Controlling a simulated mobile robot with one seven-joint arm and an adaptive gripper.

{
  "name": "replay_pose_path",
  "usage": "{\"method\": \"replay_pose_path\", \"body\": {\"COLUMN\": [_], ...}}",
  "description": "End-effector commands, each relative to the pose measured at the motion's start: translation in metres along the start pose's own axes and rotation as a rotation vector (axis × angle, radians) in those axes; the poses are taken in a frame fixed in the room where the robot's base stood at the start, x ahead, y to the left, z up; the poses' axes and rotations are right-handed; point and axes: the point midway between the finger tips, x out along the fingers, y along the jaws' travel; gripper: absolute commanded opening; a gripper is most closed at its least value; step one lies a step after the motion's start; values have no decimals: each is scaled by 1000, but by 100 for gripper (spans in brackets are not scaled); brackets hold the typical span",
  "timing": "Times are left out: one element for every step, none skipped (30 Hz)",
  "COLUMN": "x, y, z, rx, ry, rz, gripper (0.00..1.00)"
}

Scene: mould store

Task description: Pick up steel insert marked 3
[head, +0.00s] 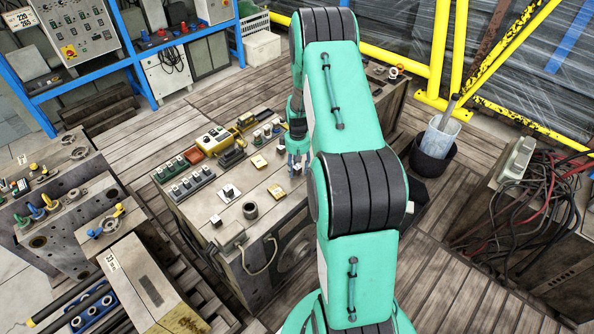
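Small steel inserts stand in a grey tray (192,183) and in a green tray (171,168) on the worn block-like bench (225,222). Another small steel piece (229,192) sits on a white card on the same bench. No mark 3 can be read on any insert at this size. My gripper (298,170) points down over the right part of the bench top, to the right of the trays. Its fingertips are small and partly covered by my arm, so I cannot tell whether they are open or hold anything.
A yellow-and-grey control box (214,140) and a dark ring (250,210) stand on the bench. Mould blocks (65,205) crowd the left. A dark bucket (433,153) and a cable-covered block (520,215) stand right. Yellow railing (437,60) runs behind.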

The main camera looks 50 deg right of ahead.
Motion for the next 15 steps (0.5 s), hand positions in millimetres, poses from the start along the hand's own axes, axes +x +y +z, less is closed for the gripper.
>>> {"method": "replay_pose_path", "body": {"x": [0,0,0,0,0,0,0,0,0,0,0,0,0,0,0], "y": [0,0,0,0,0,0,0,0,0,0,0,0,0,0,0], "z": [0,0,0,0,0,0,0,0,0,0,0,0,0,0,0], "rx": [0,0,0,0,0,0,0,0,0,0,0,0,0,0,0], "ry": [0,0,0,0,0,0,0,0,0,0,0,0,0,0,0], "rz": [0,0,0,0,0,0,0,0,0,0,0,0,0,0,0], "gripper": [35,29,21,15,9,1,0,0,0,0,0,0,0,0,0]}}
